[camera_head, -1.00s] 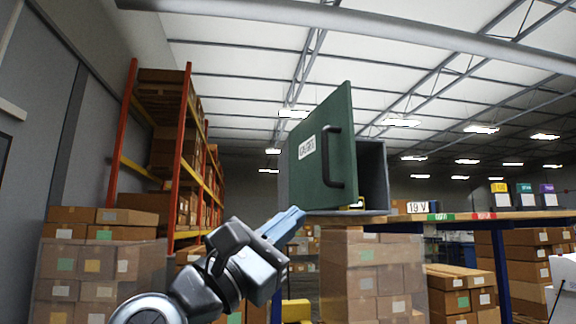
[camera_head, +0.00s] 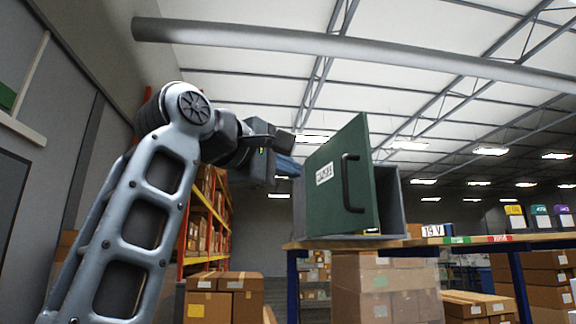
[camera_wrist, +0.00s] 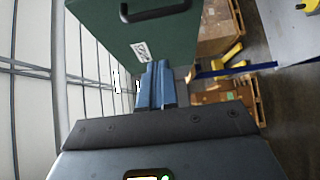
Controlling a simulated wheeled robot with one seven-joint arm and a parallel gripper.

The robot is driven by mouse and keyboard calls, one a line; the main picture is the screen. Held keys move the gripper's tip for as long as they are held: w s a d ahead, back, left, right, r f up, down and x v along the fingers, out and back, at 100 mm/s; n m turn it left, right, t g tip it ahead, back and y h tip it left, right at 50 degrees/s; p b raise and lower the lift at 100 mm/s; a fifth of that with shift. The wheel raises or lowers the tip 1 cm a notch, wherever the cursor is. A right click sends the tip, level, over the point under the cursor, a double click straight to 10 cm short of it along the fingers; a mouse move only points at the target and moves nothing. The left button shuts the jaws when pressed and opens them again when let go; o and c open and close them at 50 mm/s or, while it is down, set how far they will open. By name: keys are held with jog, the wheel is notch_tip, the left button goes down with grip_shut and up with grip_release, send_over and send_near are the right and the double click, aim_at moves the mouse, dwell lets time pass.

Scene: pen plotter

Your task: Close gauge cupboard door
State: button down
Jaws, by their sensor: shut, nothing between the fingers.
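The gauge cupboard (camera_head: 390,198) is a grey box at the left end of a raised table. Its green door (camera_head: 336,190) stands open, swung out toward the left, with a black handle (camera_head: 347,183) and a white label. The interior is mostly hidden behind the door. My gripper (camera_head: 288,167) is shut and empty, with blue fingers at the door's left edge. In the wrist view my gripper (camera_wrist: 157,72) points at the green door (camera_wrist: 150,35), close to its label. I cannot tell whether the fingertips touch the door.
The table (camera_head: 460,239) carries a "19 V" sign and several coloured-top boxes (camera_head: 515,217) at right. Stacked cartons (camera_head: 385,285) stand below the cupboard. An orange rack (camera_head: 205,225) stands behind my arm.

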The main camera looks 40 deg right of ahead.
jog(key=s+d+p, duration=0.1)
jog(key=d+p, duration=0.1)
jog(key=d, duration=0.8)
jog(key=shift+d+f, duration=0.1)
jog(key=shift+d, duration=0.05)
